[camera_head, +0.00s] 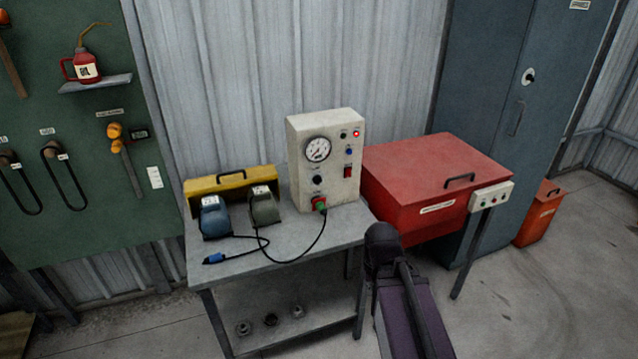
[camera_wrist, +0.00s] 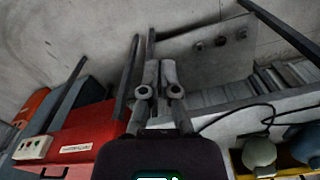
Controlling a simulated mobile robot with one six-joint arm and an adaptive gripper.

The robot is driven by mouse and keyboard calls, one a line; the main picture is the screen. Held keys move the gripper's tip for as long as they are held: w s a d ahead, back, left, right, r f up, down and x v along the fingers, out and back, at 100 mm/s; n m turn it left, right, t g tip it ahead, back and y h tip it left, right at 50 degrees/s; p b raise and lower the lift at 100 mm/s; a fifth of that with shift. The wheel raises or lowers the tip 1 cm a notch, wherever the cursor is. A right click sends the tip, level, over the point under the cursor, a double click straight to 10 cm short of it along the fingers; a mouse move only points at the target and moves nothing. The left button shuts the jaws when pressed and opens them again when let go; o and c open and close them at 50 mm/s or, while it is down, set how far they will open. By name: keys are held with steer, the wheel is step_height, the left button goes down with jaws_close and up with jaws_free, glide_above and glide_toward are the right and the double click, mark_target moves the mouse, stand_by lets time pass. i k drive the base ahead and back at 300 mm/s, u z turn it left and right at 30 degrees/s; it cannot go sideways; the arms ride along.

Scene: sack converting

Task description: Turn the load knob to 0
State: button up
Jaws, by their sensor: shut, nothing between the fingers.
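A cream control box (camera_head: 299,135) stands at the back of a grey bench. Its face has a round white gauge (camera_head: 317,149) with a black knob (camera_head: 317,180) below it. I take this for the load knob, but its label and pointer are too small to read. A red-and-green connector (camera_head: 318,203) sits lower on the face. My gripper (camera_wrist: 159,64) shows in the wrist view with its fingers together and nothing between them. It is apart from the knob, which I cannot make out in the wrist view. The head view shows my dark arm right of the bench.
A blue unit (camera_head: 215,222), a dark green unit (camera_head: 265,209) and a yellow case (camera_head: 230,180) share the bench (camera_head: 300,250) with a loose black cable. A red chest (camera_head: 435,170) and a push-button post (camera_head: 491,196) stand right. The bench front is mostly clear.

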mark_target(317, 181)
steer(key=z, duration=0.25)
steer(key=k, duration=1.05)
steer(key=u, duration=0.75)
steer(key=i, duration=1)
